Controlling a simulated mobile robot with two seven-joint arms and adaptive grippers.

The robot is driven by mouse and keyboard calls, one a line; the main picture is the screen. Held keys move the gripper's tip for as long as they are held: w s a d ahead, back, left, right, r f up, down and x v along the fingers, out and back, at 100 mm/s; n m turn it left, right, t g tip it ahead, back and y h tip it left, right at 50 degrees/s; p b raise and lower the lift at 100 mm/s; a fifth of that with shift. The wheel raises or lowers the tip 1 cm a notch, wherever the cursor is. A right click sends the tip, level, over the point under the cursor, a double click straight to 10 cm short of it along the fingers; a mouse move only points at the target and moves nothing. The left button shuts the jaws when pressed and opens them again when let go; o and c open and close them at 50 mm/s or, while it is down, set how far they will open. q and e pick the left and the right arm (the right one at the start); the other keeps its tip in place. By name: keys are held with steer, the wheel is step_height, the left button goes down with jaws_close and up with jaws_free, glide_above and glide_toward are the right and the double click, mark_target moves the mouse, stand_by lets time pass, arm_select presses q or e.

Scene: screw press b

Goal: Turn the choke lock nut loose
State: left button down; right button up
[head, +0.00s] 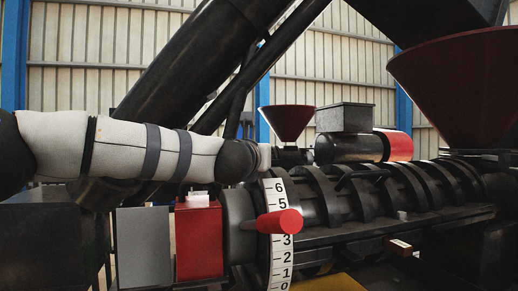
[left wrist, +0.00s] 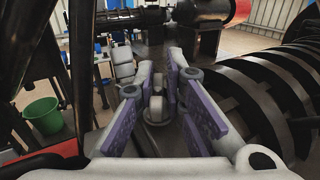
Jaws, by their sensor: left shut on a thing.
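The choke's white number ring (head: 281,255) carries a scale and faces me in the head view. A red knob (head: 280,222) stands out in front of the ring, with no gripper on it. My left gripper (left wrist: 160,72) is shut on a small pale grey part (left wrist: 157,108) between its purple pads in the left wrist view. I cannot tell for sure whether that part is the lock nut. In the head view my left wrist ends above and behind the ring, and the fingers are hidden. My right gripper is not in view.
The ribbed black press barrel (head: 380,197) runs right from the ring, under a large dark red hopper (head: 458,75). A red box (head: 199,240) and a grey panel (head: 144,248) stand below my left arm. A green bucket (left wrist: 43,116) sits on the floor.

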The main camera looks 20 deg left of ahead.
arm_select(q)
steer(key=shift+a+n+y, duration=0.15)
steer(key=shift+n+y, duration=0.15)
steer(key=shift+y, duration=0.2)
steer(key=c, duration=1.7)
jaws_free()
steer(key=shift+a, duration=0.1)
steer(key=shift+s, duration=0.1)
steer(key=shift+s, duration=0.4)
steer(key=s, duration=0.3)
steer(key=s+d, duration=0.1)
steer(key=s, duration=0.7)
steer(key=shift+d, duration=0.3)
